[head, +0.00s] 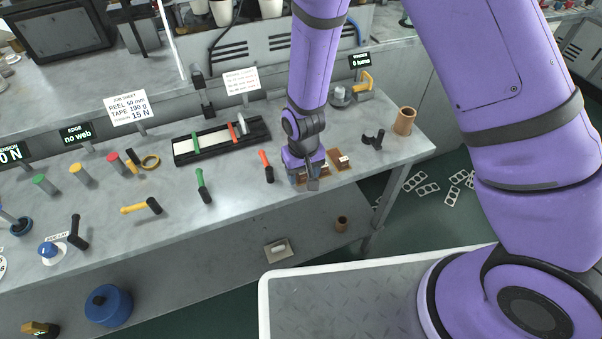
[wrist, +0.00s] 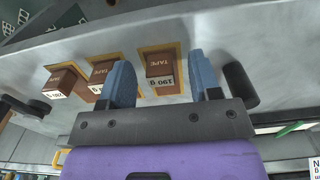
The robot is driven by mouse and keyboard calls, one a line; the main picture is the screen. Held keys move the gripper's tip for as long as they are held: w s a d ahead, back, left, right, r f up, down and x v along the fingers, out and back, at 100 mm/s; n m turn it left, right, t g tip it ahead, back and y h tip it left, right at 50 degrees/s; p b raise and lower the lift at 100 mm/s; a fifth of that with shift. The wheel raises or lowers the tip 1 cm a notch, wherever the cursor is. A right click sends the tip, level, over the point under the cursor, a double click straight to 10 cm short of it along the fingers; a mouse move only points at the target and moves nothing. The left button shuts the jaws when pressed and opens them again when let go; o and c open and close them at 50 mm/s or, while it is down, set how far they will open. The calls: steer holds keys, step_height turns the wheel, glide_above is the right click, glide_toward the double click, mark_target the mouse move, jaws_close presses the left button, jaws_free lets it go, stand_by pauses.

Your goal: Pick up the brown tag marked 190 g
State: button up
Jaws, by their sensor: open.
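The brown tag marked 190 g (wrist: 159,64) lies on a tan-bordered spot on the grey bench. It reads TAPE on top, with the number upside down on its white face in the wrist view. My gripper (wrist: 160,72) is open, its two blue fingers appearing on either side of this tag. I cannot tell how far above it they are. In the head view my gripper (head: 312,184) points down over the tag row and mostly hides this tag.
Two similar brown tags stand beside it, the middle one (wrist: 103,70) partly behind a finger and the outer one (wrist: 62,82) clear. A black handle (wrist: 239,84) lies close on the other side. A brown cup (head: 405,121) stands near the bench's right end.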

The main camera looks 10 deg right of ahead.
steer(key=shift+f, duration=0.35)
steer(key=c, duration=1)
steer(key=shift+r, duration=0.15)
